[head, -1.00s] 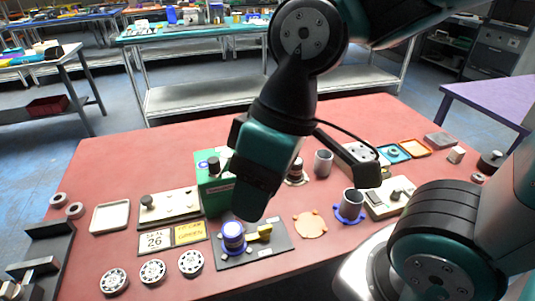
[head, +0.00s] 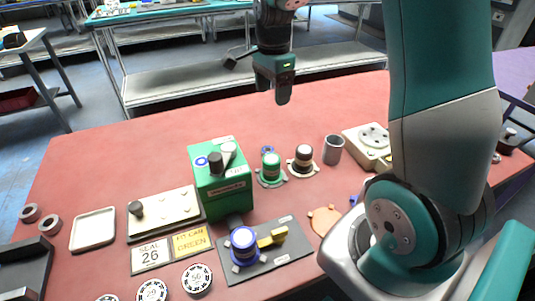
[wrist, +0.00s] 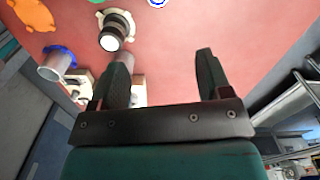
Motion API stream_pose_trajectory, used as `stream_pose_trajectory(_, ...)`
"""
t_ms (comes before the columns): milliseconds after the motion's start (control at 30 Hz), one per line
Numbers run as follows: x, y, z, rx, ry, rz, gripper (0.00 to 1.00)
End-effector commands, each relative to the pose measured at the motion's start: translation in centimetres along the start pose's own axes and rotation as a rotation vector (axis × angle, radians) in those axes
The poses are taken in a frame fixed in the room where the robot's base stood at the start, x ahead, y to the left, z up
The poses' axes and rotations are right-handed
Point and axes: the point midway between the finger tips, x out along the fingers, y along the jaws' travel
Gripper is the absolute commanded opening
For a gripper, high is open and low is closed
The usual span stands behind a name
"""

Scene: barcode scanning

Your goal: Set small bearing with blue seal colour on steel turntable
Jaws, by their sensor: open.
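A small blue ring (head: 267,150), which looks like the blue-sealed bearing, lies on the red table behind the green-topped part. A blue-rimmed ring, perhaps the same one, is cut by the top edge of the wrist view (wrist: 157,2). A round grey disc on a pale base, likely the steel turntable (head: 373,137), stands at the right, partly hidden by my arm. My gripper (head: 283,97) hangs above the table's far side, beyond the ring. In the wrist view its two fingers (wrist: 162,62) are apart with nothing between them.
A green box (head: 221,185) with knobs stands mid-table. Beside the ring are a green-topped part (head: 271,170), a white-topped part (head: 303,160) and a grey cup (head: 333,149). A dark plate (head: 290,258) holds a blue-collared part.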

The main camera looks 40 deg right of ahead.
Motion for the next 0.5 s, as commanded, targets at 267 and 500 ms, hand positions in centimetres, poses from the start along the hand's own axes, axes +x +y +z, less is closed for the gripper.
stream_pose_trajectory(267, 5.9, 0.1, -0.1, 0.018, 0.001, 0.008, 0.71)
stream_pose_trajectory(500, 10.6, 0.1, 0.0, 0.016, 0.001, 0.006, 0.71)
